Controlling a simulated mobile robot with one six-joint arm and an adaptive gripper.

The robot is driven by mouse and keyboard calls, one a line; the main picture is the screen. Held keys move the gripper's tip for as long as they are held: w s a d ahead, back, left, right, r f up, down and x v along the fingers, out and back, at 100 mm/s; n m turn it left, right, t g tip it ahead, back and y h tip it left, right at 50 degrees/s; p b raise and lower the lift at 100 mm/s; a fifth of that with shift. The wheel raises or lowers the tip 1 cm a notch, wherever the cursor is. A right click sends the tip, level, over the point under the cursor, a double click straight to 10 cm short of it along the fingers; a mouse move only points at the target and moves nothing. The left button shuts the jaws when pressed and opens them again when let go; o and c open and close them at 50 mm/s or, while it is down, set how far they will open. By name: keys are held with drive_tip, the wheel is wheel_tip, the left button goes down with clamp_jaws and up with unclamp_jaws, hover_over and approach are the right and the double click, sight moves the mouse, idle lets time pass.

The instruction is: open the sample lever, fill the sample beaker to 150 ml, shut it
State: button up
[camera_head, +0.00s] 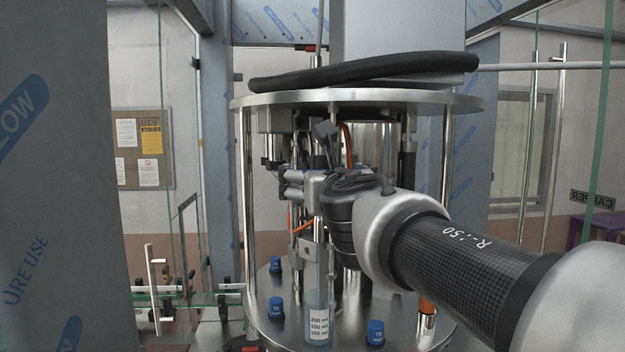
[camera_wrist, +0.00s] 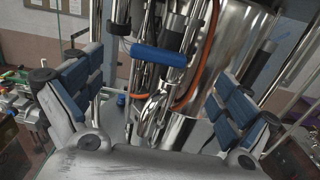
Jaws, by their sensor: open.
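My gripper (camera_head: 290,184) reaches into the filler between its round plates. In the wrist view the gripper (camera_wrist: 158,98) is open, with blue-padded fingers spread wide left and right. A blue bar-shaped handle (camera_wrist: 160,55), which looks like the sample lever, lies ahead between the fingers, apart from both. The lever is not clearly visible in the head view.
Several blue-capped pieces (camera_head: 375,332) stand on the lower plate (camera_head: 283,334). Steel posts (camera_head: 446,160) hold the upper plate (camera_head: 355,98). An orange hose (camera_wrist: 201,62) and a steel cylinder (camera_wrist: 237,50) are close by the handle. Glass panels and film-wrapped columns stand around.

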drive_tip(key=shift+s, duration=0.8)
drive_tip(key=shift+d+f, duration=0.1)
drive_tip(key=s+d+f+m+g+h+b, duration=0.2)
drive_tip(key=s+d+f+m+b, duration=0.3)
drive_tip(key=f+m, duration=0.45)
drive_tip(key=s+d+f+m+g+h+b, duration=0.25)
drive_tip(key=s+d+f+m+b, duration=0.3)
drive_tip(key=f, duration=0.75)
drive_tip(key=s+d+f+m+g+h+b, duration=0.2)
drive_tip(key=s+d+f+m+b, duration=0.3)
drive_tip(key=f+m, duration=0.45)
drive_tip(key=s+a+f+m+g+y+b, duration=0.1)
drive_tip(key=s+f+m+g+b, duration=0.1)
drive_tip(key=f, duration=0.8)
drive_tip(key=s+a+f+m+g+y+b, duration=0.2)
drive_tip(key=s+f+m+b, duration=0.3)
drive_tip(key=s+f, duration=0.4)
drive_tip(key=s+a+f+m+g+y+b, duration=0.1)
drive_tip(key=s+a+f+m+g+b, duration=0.1)
drive_tip(key=f, duration=0.9)
drive_tip(key=s+m+g+b, duration=0.1)
drive_tip(key=s+m+b, duration=0.1)
drive_tip(key=s+m, duration=0.1)
drive_tip(key=shift+s+m+y, duration=0.35)
drive_tip(key=shift+s, duration=0.4)
drive_tip(key=shift+w, duration=0.1)
